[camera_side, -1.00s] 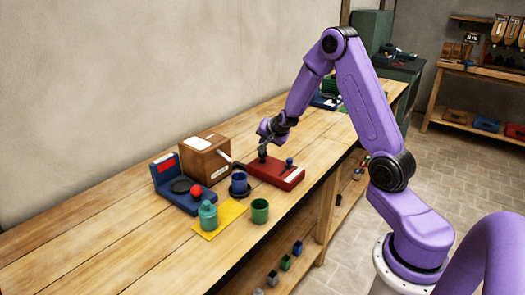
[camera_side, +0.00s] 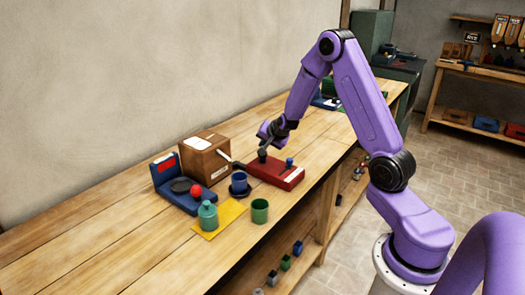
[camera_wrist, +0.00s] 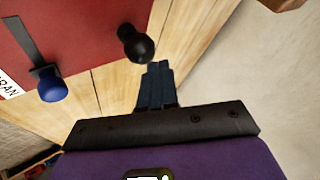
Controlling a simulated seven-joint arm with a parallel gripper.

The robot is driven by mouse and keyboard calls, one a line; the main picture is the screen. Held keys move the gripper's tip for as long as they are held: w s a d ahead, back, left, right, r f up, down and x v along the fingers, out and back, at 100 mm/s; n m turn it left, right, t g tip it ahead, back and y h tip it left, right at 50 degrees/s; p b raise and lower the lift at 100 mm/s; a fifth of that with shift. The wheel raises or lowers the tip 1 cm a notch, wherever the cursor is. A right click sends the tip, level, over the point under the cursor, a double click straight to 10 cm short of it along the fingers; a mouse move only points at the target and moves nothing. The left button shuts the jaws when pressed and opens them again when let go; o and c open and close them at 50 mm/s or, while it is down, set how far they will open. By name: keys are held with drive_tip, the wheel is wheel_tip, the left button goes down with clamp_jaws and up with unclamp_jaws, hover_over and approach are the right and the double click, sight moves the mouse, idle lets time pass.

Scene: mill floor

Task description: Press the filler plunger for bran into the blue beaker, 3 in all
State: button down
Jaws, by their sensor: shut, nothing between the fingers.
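The red filler (camera_side: 272,176) lies on the bench. It has a black ball-topped plunger (camera_side: 262,156) and a small blue knob (camera_side: 289,162). In the wrist view the black plunger knob (camera_wrist: 135,43) stands close to my fingertips, and the blue knob (camera_wrist: 50,88) sits beside a label partly reading "RAN". My gripper (camera_wrist: 158,68) is shut and empty; in the side view it (camera_side: 263,148) is at or just above the plunger, contact unclear. The blue beaker (camera_side: 239,184) stands upright on a dark round base by the filler's spout; its contents are hidden.
A brown box (camera_side: 205,158) stands behind the beaker. A blue scale-like device (camera_side: 178,190) with a red ball is at left. A green lidded jar (camera_side: 208,216) stands on a yellow mat (camera_side: 228,214), with a green cup (camera_side: 260,211) beside it. The bench's left part is clear.

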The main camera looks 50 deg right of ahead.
drive_tip(key=shift+f, duration=0.85)
idle(1.0)
drive_tip(key=shift+r, duration=1.35)
drive_tip(key=shift+r, duration=2.55)
idle(0.3)
drive_tip(key=shift+r, duration=1.9)
